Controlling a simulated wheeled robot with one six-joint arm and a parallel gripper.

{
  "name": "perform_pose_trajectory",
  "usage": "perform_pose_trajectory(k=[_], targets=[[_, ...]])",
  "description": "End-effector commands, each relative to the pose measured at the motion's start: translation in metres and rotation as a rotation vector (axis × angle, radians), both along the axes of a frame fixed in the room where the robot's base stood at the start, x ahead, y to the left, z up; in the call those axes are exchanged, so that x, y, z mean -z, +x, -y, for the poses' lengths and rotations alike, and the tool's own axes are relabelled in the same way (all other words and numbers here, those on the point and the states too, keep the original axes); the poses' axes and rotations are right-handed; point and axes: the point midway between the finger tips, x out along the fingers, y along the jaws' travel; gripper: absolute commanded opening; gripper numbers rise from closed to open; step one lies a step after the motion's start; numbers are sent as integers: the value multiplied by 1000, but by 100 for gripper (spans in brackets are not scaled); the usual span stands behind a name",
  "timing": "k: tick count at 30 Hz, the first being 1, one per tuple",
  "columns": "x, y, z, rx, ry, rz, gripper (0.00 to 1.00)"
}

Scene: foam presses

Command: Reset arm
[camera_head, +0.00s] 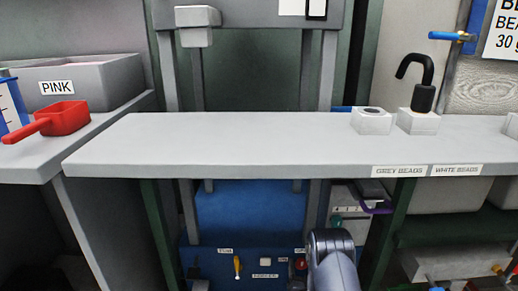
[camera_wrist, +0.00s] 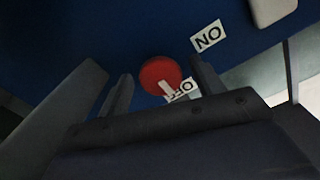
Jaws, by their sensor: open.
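My gripper (camera_wrist: 165,84) is open in the wrist view, with its two dark fingers apart. A round red knob (camera_wrist: 158,72) with a pale bar across it shows between and beyond the fingertips, on a dark blue panel. I cannot tell whether the fingers touch it. One label beside the knob reads "NO" as seen here; another is partly covered by the knob. In the head view, my grey arm stands in front of the blue machine (camera_head: 250,215) at the lower middle, and the fingers are hidden. A red knob (camera_head: 300,263) shows just left of the arm.
A grey shelf (camera_head: 250,145) spans above the blue machine. It holds two white blocks (camera_head: 371,121), one with a black hook (camera_head: 420,80). A red scoop (camera_head: 62,118) and a bin labelled "PINK" (camera_head: 100,80) are at left. A yellow lever (camera_head: 237,265) is on the panel.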

Motion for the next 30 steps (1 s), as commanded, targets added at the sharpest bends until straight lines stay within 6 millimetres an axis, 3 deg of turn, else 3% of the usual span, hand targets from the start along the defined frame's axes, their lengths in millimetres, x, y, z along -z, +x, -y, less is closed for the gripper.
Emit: perform_pose_trajectory(k=[15, 30], targets=[[0, 0, 1, 0, -342, 0, 64], [0, -10, 1, 0, -338, 0, 64]])
